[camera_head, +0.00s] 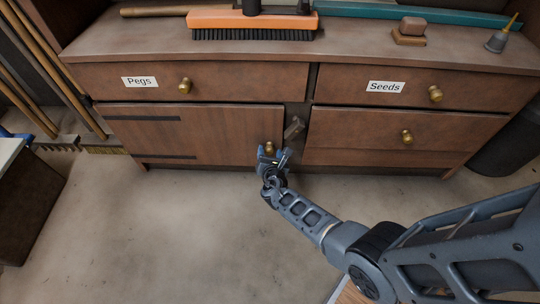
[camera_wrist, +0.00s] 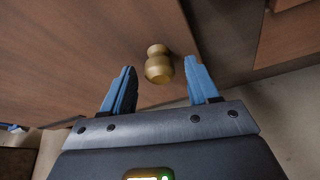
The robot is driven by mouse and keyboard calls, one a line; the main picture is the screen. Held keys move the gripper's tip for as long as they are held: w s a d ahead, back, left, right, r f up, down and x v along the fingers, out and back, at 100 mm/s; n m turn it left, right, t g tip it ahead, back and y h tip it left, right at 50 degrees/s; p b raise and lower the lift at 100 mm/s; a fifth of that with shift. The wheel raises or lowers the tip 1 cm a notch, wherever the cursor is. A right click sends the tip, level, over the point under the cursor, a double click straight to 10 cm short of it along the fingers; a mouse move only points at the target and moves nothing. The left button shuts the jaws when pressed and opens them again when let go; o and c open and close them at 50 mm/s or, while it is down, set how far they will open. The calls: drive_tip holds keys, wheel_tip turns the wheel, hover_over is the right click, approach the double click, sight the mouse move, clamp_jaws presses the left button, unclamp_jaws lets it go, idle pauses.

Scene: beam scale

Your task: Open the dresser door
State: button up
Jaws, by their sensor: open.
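In the wrist view the knob (camera_wrist: 158,64) is just beyond and between the two blue fingertips of my gripper (camera_wrist: 163,78). The fingers are spread apart, with a gap on each side of the knob. The door's surface (camera_wrist: 80,50) fills the left of the wrist view.
Drawers labelled Pegs (camera_head: 160,83) and Seeds (camera_head: 410,88) are above. A broom head (camera_head: 252,22) lies on top. Long-handled tools (camera_head: 60,80) lean at left. The floor (camera_head: 140,220) in front is clear.

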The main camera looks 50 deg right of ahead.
clamp_jaws()
idle(0.6)
